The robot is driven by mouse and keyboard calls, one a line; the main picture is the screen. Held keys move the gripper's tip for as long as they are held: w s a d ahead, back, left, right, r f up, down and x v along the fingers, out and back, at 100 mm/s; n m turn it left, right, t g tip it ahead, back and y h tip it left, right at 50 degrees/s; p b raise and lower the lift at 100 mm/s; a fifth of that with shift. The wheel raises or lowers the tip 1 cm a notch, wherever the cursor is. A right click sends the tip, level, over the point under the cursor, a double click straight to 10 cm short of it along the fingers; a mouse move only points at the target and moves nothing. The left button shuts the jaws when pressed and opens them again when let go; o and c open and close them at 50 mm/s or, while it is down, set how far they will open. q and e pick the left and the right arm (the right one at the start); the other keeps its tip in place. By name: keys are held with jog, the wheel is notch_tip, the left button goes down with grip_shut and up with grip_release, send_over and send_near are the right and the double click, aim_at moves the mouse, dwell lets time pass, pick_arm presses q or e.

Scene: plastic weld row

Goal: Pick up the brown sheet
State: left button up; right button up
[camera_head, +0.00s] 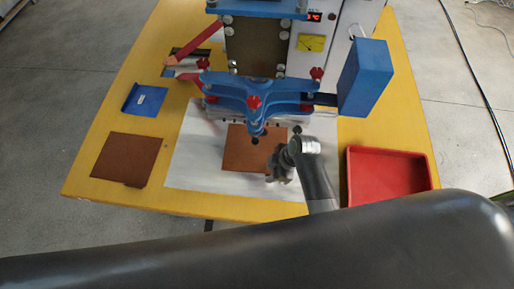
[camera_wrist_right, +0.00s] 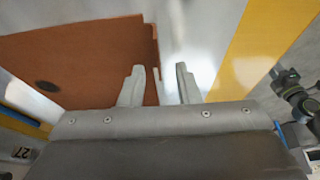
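A brown sheet (camera_head: 250,148) lies on the white plate (camera_head: 200,165) below the blue press head. In the right wrist view the brown sheet (camera_wrist_right: 75,65) fills the left side, with a dark round spot on it. My right gripper (camera_head: 280,172) is at the sheet's lower right edge in the head view. In the wrist view the right gripper (camera_wrist_right: 160,82) has its fingers apart, with the sheet's right edge near the left finger; I cannot tell whether they touch. A second brown sheet (camera_head: 127,159) lies on the table at the left. My left gripper is not in view.
The yellow table (camera_head: 95,188) carries a press with a blue clamp (camera_head: 255,95) over the sheet and a blue box (camera_head: 364,77) at its right. A red tray (camera_head: 386,172) stands at the right. A blue piece (camera_head: 145,100) lies at the left.

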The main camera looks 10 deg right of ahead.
jog(key=shift+a+f, duration=0.1)
jog(key=shift+f, duration=0.1)
jog(key=shift+c, duration=0.3)
grip_shut()
jog(key=shift+r, duration=0.15)
